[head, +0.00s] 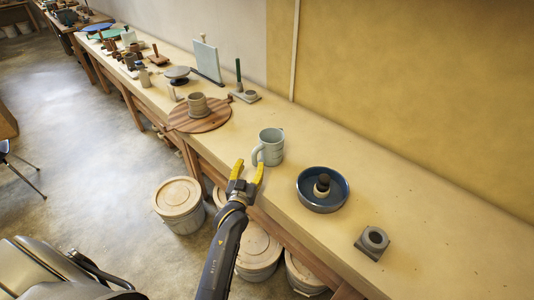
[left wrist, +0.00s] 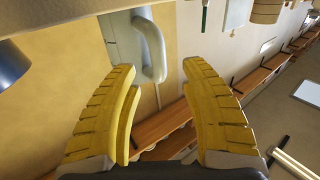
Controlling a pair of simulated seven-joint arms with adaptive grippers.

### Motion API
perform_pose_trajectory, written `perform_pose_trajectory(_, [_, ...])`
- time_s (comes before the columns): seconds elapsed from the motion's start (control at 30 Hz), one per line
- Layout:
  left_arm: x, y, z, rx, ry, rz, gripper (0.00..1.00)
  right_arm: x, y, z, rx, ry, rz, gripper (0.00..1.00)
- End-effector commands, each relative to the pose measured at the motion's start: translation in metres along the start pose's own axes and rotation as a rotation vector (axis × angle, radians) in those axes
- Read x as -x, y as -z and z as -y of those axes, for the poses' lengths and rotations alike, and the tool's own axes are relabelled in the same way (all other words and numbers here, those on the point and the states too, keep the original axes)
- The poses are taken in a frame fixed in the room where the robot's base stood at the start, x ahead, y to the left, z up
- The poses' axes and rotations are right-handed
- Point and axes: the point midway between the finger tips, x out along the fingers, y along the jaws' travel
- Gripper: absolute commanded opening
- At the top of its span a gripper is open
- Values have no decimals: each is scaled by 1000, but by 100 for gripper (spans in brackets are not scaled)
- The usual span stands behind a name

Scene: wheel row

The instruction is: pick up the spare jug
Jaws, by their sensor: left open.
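A pale grey-green jug (head: 271,146) stands upright on the long bench, near its front edge. Its handle faces the front-left, towards my left gripper (head: 250,170). The gripper's yellow fingers are open and empty, just short of the jug. In the left wrist view, the jug (left wrist: 119,38) shows in part at the top, with its looped handle ahead of the gap between the open fingertips (left wrist: 160,68). The fingers look apart from the handle. My right gripper is not in view.
A dark blue round dish (head: 323,205) with a small dark object in it stands right of the jug. A grey block (head: 372,242) lies further right. A round wooden board (head: 200,115) bearing a cup (head: 198,101) is to the left. Lidded buckets (head: 179,197) stand below.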

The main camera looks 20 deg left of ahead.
Motion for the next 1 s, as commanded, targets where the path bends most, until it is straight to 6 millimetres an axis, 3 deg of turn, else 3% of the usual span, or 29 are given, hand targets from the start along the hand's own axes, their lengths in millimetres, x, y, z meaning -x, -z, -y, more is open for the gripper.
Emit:
perform_pose_trajectory(0.43, [-46,-1,-1,0,0,0,45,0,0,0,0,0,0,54])
perform_pose_trajectory(0.83, [-52,-1,-1,0,0,0,47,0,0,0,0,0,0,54])
perform_pose_trajectory(1.0, [-52,-1,-2,0,0,0,28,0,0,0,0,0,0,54])
